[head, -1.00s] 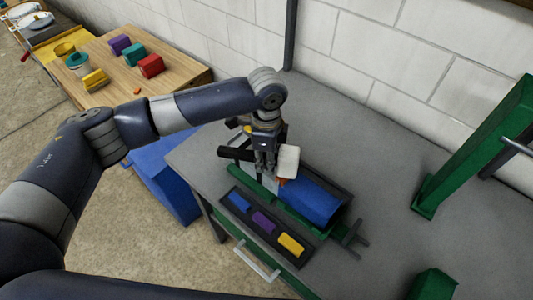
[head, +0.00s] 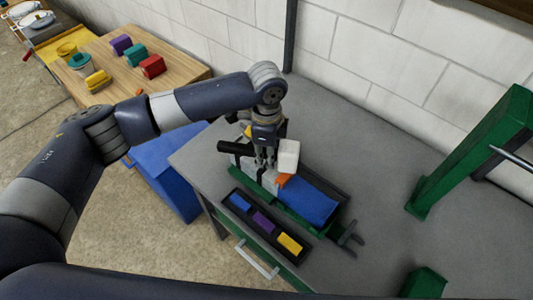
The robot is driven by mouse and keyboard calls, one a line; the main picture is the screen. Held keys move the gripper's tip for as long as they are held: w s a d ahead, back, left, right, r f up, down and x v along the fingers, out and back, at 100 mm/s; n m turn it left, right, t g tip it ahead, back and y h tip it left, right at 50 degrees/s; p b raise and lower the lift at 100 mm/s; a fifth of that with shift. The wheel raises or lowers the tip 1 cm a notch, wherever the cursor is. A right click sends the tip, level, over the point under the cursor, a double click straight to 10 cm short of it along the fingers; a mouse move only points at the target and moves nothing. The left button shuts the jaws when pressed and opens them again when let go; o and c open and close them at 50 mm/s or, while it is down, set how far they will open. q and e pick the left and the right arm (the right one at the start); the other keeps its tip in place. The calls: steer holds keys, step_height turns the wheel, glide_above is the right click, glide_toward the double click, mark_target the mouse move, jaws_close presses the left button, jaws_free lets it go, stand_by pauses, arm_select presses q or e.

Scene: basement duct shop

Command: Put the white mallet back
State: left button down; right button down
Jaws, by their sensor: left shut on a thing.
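The white mallet's pale, blocky head (head: 288,155) shows just right of my left gripper (head: 265,165). A black bar (head: 236,148), which looks like its handle, sticks out on the left of the fingers. My left gripper points down and is shut on the mallet, over the far left end of a green-framed fixture (head: 307,228) on the grey bench. I cannot tell whether the mallet touches anything below. My right gripper is not in view.
The fixture holds a blue block (head: 308,200), with an orange piece (head: 285,180) at its end. A dark tray (head: 275,245) in front holds blue, purple and yellow pieces. A green stand (head: 465,160) rises at right. The grey bench top (head: 375,180) between is clear.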

arm_select(q)
steer(key=shift+r, duration=1.4)
steer(key=shift+f, duration=0.1)
